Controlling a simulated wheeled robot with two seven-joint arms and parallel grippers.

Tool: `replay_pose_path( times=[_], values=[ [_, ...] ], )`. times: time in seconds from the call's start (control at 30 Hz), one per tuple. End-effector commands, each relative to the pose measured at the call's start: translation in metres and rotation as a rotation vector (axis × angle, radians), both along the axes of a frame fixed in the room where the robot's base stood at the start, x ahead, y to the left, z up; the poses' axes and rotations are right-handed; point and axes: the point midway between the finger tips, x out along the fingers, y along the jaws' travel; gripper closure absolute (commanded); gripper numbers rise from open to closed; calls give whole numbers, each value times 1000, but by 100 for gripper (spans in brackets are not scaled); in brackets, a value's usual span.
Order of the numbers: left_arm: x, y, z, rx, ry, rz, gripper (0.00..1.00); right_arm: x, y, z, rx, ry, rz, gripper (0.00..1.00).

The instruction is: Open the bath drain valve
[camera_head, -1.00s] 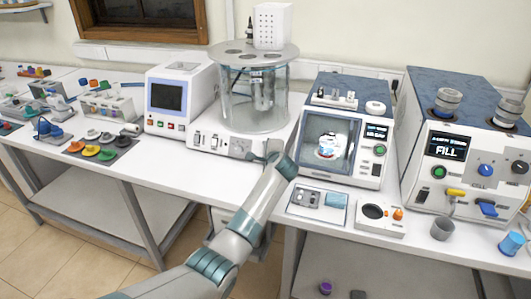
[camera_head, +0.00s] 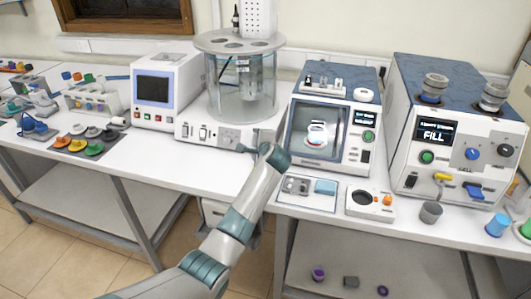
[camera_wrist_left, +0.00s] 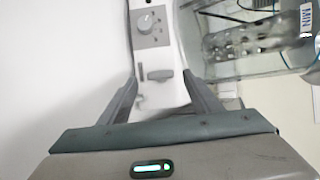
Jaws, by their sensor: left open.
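The bath is a clear cylindrical vessel (camera_head: 243,95) on a white base (camera_head: 204,136) with a control panel. In the left wrist view a round dial (camera_wrist_left: 147,22) sits on the panel, and a short grey handle (camera_wrist_left: 160,75) that looks like the drain valve juts out beyond it. My left gripper (camera_head: 247,149) is at the right part of the base front, its tips small in the head view. In the left wrist view the open gripper (camera_wrist_left: 160,80) has one finger on each side of the handle, with visible gaps. I cannot tell the depth between them.
A white device with a dark screen (camera_head: 153,90) stands left of the bath. A small panel with a blue pad (camera_head: 325,187) lies near the table's front edge, close to my forearm.

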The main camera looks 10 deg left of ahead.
Motion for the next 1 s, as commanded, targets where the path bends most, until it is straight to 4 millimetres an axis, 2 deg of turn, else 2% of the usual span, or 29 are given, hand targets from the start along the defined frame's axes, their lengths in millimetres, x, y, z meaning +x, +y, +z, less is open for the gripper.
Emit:
replay_pose_path(
  times=[0.7,1.0],
  values=[
    [-95,-53,48,-3,-1,-1,42,0,0,-24,0,0,0,69],
    [-112,-61,57,-1,1,2,42,0,0,-27,0,0,0,69]
  ],
)
